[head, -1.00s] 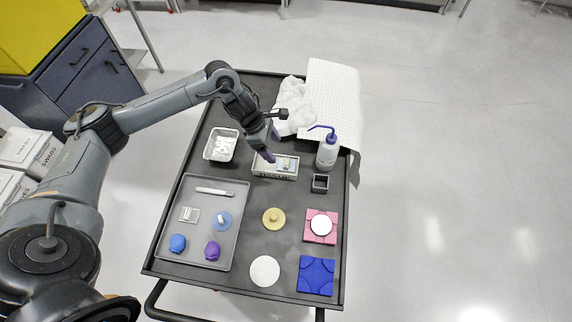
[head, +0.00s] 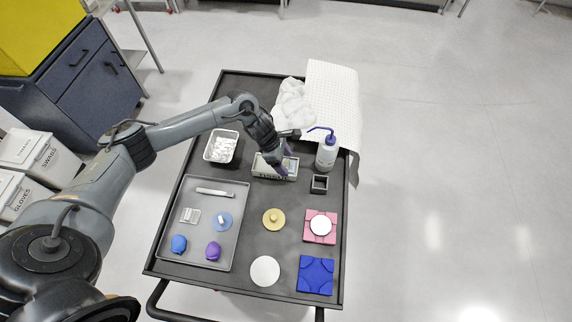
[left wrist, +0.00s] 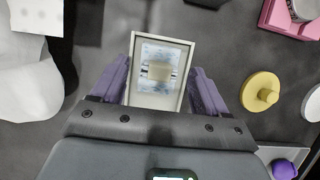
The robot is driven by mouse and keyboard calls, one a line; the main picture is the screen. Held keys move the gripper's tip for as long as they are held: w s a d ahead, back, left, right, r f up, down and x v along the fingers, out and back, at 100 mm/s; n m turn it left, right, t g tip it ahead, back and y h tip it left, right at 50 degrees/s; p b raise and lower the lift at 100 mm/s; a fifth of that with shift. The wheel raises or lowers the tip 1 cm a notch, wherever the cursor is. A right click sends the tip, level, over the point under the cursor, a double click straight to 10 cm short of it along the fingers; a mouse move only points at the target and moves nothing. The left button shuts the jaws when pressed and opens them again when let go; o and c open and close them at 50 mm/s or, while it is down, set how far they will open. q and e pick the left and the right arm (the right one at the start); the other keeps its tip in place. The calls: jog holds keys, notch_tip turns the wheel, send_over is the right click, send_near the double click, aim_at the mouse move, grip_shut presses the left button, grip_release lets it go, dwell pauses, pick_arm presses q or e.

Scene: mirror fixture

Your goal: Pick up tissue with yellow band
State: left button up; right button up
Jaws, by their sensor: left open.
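A small pale box (head: 262,174) stands near the middle of the cart; it also shows in the left wrist view (left wrist: 156,102). My left gripper (head: 281,165) is above the box, open and empty, pointing down. In the left wrist view its purple fingers (left wrist: 158,84) are on the left and right of the box. In the head view the gripper hides most of the tissue. My right gripper is not in view.
A white-filled tray (head: 206,150) is left of the box. A wash bottle (head: 327,154) and black square holder (head: 320,184) stand right. Crumpled white cloth (head: 291,103) lies behind. A grey tray (head: 215,248), yellow knob (head: 273,218) and coloured blocks are in front.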

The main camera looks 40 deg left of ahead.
aim_at(288, 163)
pick_arm(q)
jog(key=shift+c, duration=0.2)
jog(key=c, duration=1.1)
jog(key=shift+r, duration=0.6)
jog(key=r, duration=0.2)
jog(key=d+r, duration=0.1)
jog(key=shift+w+d+r+b, duration=0.1)
jog(key=shift+w+r+b, duration=0.2)
jog(key=shift+b, duration=0.1)
jog(key=w+d+r, duration=0.1)
jog(key=d+r, duration=0.1)
jog(key=d, duration=0.1)
jog(key=w+d+r, duration=0.1)
jog(key=d+r, duration=0.1)
jog(key=d, duration=0.1)
jog(key=w+d+r+b, duration=0.1)
jog(key=w+d+r, duration=0.1)
jog(key=d, duration=0.1)
jog(key=shift+d+r, duration=0.1)
jog(key=shift+d, duration=0.2)
